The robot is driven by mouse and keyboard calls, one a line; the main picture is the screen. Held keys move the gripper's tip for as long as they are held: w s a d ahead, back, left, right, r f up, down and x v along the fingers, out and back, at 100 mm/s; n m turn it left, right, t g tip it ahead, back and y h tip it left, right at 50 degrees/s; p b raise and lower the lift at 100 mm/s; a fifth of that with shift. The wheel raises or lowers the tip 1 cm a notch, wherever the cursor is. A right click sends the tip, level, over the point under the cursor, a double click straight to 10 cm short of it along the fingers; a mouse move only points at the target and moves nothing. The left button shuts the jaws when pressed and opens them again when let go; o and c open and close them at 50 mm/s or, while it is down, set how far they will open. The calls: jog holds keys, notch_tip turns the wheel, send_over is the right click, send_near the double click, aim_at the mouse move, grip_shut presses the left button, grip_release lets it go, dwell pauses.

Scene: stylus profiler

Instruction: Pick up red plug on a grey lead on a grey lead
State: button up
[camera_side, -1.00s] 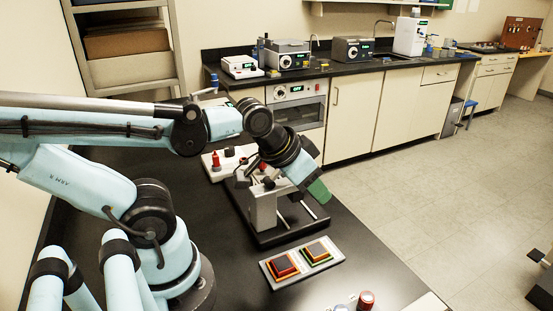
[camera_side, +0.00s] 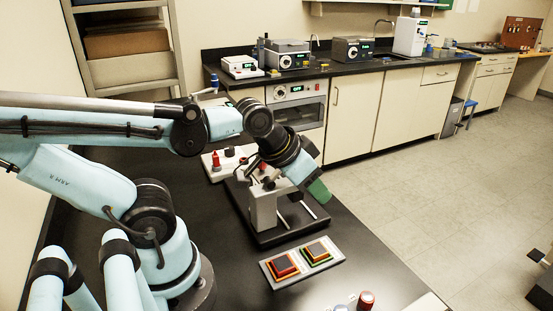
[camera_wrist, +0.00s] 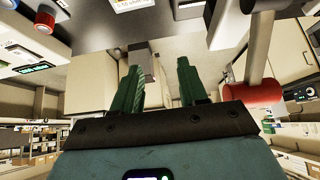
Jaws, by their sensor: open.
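My gripper (camera_side: 318,190) is above the black bench, over the right side of the stylus profiler (camera_side: 264,207), with a green fingertip showing. In the wrist view my gripper (camera_wrist: 158,78) has its two green fingers well apart, with nothing between them. A red upright piece (camera_side: 216,160) stands on a pale box behind the profiler. A second red piece (camera_side: 263,165) shows beside my wrist, partly hidden by it. A red cylinder (camera_wrist: 250,95) is right of the fingers in the wrist view, close to a pale rod. I cannot tell which of these is the plug, and no grey lead is clear.
A grey panel (camera_side: 330,262) with two stepped, coloured square blocks lies in front of the profiler. The pale box (camera_side: 207,169) carries dark knobs. Bare black bench lies right of the panel.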

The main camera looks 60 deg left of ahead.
jog(key=shift+o, duration=1)
